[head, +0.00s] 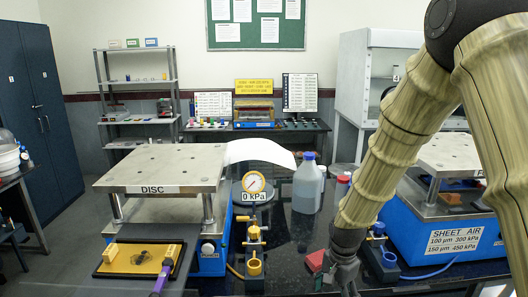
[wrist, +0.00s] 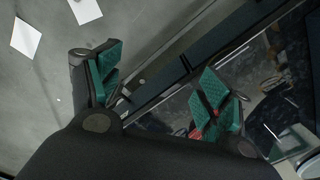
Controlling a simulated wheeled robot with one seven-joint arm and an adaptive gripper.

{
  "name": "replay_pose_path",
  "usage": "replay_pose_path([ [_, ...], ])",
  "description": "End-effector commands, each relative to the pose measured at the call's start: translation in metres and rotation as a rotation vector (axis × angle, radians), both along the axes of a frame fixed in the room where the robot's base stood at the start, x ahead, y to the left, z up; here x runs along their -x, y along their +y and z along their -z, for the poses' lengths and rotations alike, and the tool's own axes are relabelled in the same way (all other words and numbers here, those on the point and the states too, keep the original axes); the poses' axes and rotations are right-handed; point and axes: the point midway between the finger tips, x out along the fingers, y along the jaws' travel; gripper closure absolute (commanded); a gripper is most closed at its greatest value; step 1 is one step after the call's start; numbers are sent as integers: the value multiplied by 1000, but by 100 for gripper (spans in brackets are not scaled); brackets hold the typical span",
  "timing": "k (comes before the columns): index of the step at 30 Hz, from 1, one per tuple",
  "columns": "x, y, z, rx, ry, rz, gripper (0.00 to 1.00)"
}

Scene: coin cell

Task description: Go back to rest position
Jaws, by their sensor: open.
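My gripper (wrist: 163,90) shows in the wrist view with its two green-padded fingers wide apart and nothing between them. In the head view my arm comes down from the upper right, and the gripper (head: 343,280) hangs low near the bottom edge, partly cut off by the frame. It is over or beside the dark shiny table, left of the press labelled SHEET AIR (head: 455,240). A red object (head: 315,261) is just left of the gripper; I cannot tell whether they touch.
The DISC press (head: 155,170) stands at left with a black-edged yellow tray (head: 138,258) before it. A pressure gauge (head: 253,183) reading 0 kPa and a capped bottle (head: 307,186) stand mid-table. Paper sheets (wrist: 26,38) lie on the grey floor.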

Motion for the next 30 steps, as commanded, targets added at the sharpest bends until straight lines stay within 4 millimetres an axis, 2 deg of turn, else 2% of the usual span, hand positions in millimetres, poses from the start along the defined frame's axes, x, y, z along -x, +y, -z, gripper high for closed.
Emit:
replay_pose_path([
  [1,7,-1,16,-3,7,-22,22],
  [5,28,-2,58,-13,8,-103,22],
  [9,62,-5,111,-23,5,-212,22],
  [15,117,-9,176,-28,-3,-372,22],
  [24,212,-19,247,-18,-11,-613,22],
  [30,277,-27,276,-1,-11,-773,22],
])
